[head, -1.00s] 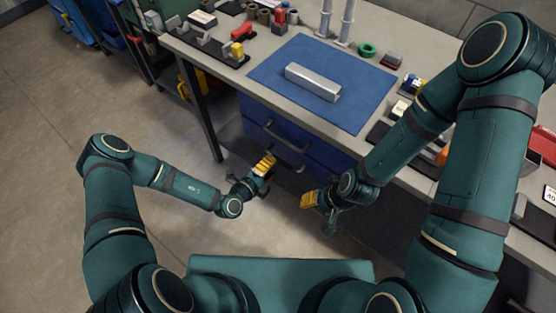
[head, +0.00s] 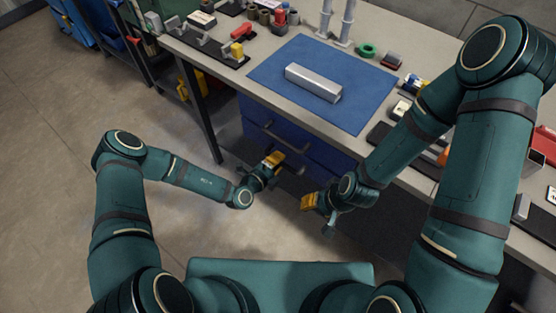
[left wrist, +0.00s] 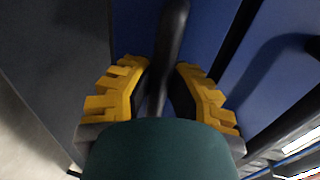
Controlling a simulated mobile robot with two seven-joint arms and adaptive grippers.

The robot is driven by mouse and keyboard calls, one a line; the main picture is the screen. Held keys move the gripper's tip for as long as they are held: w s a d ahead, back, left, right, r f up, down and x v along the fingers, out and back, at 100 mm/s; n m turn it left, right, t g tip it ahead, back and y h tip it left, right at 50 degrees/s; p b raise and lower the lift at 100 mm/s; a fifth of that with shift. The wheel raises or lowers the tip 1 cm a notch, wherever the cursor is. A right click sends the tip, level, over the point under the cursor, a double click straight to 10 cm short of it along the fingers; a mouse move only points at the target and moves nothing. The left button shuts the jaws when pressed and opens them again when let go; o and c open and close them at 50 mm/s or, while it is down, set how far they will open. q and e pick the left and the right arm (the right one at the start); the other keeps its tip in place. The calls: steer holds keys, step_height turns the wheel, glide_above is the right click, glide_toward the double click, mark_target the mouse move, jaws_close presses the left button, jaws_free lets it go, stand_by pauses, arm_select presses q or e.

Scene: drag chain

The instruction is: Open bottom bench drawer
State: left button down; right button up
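The blue drawer unit (head: 318,160) sits under the bench, with a dark bar handle (head: 284,138) on its upper drawer. My left gripper (head: 273,160), with yellow fingers, is in front of the unit below that handle and hides part of the lower front. In the left wrist view, a dark handle bar (left wrist: 172,40) runs between the yellow fingers of my left gripper (left wrist: 163,88), with narrow gaps on both sides. The blue drawer front (left wrist: 210,35) lies behind it and looks closed. My right gripper (head: 310,201) hangs to the right, apart from the drawers; its finger opening is unclear.
The bench top (head: 225,80) holds a blue mat (head: 345,108) with a metal channel (head: 313,83), a green ring (head: 366,50) and several small parts. A dark bench leg (head: 208,135) stands left of the drawers. Open floor (head: 60,170) lies left.

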arm_select(q)
steer(key=f+p+v, duration=0.2)
steer(key=v, duration=0.9)
steer(key=s+f+p+v, duration=0.1)
steer(key=f+p+v, duration=0.2)
steer(key=v, duration=0.9)
steer(key=shift+s+a, duration=0.15)
steer(key=shift+a, duration=0.3)
steer(key=shift+r, duration=0.1)
steer(key=c, duration=0.9)
jaws_free()
steer(key=v, duration=1.2)
